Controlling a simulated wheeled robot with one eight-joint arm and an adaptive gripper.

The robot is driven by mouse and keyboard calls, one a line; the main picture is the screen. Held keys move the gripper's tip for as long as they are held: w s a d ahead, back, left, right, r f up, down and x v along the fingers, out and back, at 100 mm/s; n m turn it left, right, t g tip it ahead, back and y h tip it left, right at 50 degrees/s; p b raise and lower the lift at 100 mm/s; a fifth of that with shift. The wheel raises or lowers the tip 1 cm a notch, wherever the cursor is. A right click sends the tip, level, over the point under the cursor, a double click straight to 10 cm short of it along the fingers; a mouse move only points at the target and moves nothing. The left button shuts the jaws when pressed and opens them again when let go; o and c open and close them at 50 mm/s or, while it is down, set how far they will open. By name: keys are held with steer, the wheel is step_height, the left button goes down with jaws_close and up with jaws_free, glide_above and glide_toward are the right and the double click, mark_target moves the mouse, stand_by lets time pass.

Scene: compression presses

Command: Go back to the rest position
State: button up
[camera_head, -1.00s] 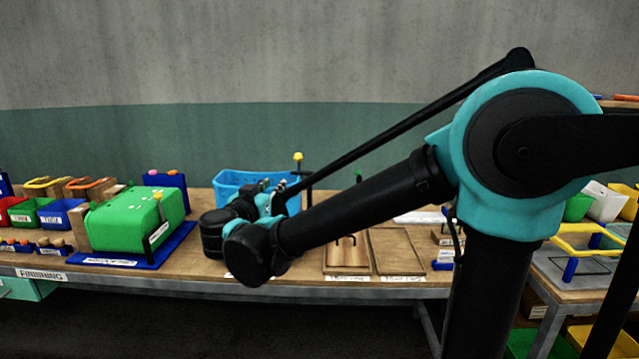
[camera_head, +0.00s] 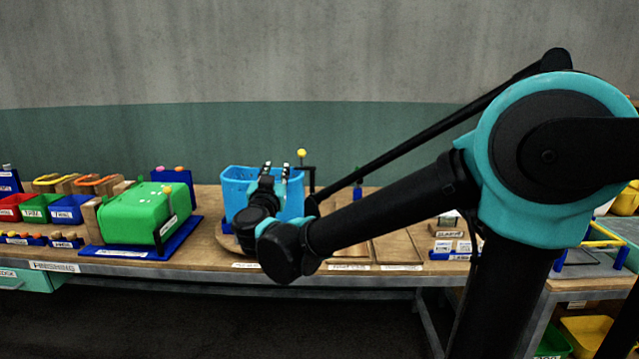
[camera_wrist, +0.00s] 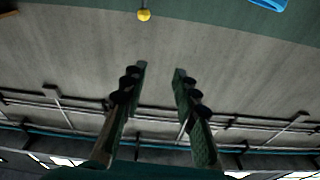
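My gripper (camera_head: 276,171) points upward in front of the blue bin (camera_head: 237,190) on the long workbench (camera_head: 215,275) in the head view. In the wrist view my gripper (camera_wrist: 159,70) has its two fingers apart with nothing between them. My arm reaches in from the right and hides part of the bench.
A green press (camera_head: 145,212) stands on a blue base left of my gripper. A yellow-knobbed lever (camera_head: 301,154) rises just right of the bin. Small red, green and blue bins (camera_head: 70,208) stand far left. Wooden trays lie behind my forearm.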

steer(key=s+d+f+n+g+y, duration=0.4)
steer(key=d+f, duration=0.4)
steer(key=f, duration=0.4)
steer(key=s+d+f+n+g+y, duration=0.25)
steer(key=d+f+g, duration=0.4)
steer(key=f, duration=0.45)
steer(key=s+d+f+m+g+h, duration=0.5)
steer(key=s+d+f+h, duration=0.1)
steer(key=s+d+f, duration=0.7)
steer(key=s+d, duration=0.2)
steer(key=d, duration=0.1)
steer(key=shift+s, duration=0.2)
